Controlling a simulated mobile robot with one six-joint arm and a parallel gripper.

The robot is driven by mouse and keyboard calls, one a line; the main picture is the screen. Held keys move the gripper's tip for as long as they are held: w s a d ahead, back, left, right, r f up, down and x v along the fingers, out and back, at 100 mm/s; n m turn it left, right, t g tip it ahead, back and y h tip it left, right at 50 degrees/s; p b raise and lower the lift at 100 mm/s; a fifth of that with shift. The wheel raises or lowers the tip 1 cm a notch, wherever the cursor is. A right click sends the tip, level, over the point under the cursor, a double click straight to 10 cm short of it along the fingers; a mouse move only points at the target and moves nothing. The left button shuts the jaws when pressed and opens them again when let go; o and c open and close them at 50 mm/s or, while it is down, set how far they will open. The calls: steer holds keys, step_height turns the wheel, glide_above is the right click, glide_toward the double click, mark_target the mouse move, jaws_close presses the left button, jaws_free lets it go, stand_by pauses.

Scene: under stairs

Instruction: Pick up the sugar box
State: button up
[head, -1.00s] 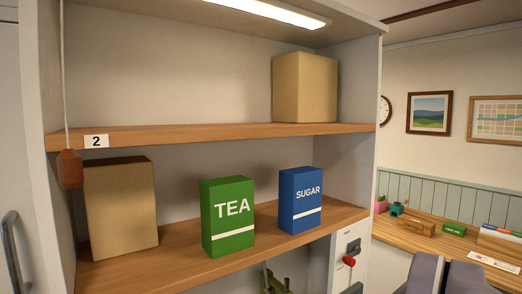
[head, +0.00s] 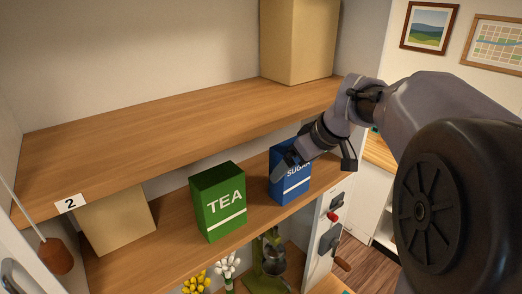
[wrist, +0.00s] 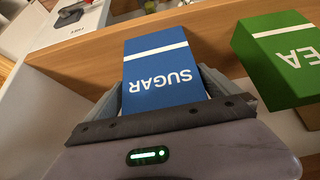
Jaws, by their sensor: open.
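The blue sugar box (head: 291,187) stands upright on the lower shelf in the head view, its upper part partly covered by my gripper (head: 290,155). In the wrist view the sugar box (wrist: 160,65) appears upside down, with one finger of my gripper (wrist: 163,88) on each side of it. The gripper is open. I cannot tell whether either finger touches the box.
The green tea box (head: 218,203) stands to the left on the same shelf, close beside the gripper in the wrist view (wrist: 283,60). A plain cardboard box (head: 115,218) stands farther left. The upper shelf (head: 170,115) overhangs, with another cardboard box (head: 297,40).

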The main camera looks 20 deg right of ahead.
steer(key=shift+w+a+f, duration=0.1)
steer(key=shift+w+a, duration=0.2)
steer(key=shift+w, duration=0.2)
steer(key=shift+w+f, duration=0.2)
steer(key=shift+f, duration=0.15)
steer(key=c, duration=1.5)
steer(key=shift+r, duration=0.1)
steer(key=s+d+b, duration=0.1)
steer(key=s+d, duration=0.1)
steer(key=s, duration=0.3)
steer(key=s+d+b, duration=0.2)
steer(key=s, duration=0.4)
steer(key=s+d+b, duration=0.2)
steer(key=s, duration=0.3)
steer(key=shift+s+d+r, duration=0.25)
steer(key=shift+s+d, duration=0.1)
steer(key=shift+s, duration=0.05)
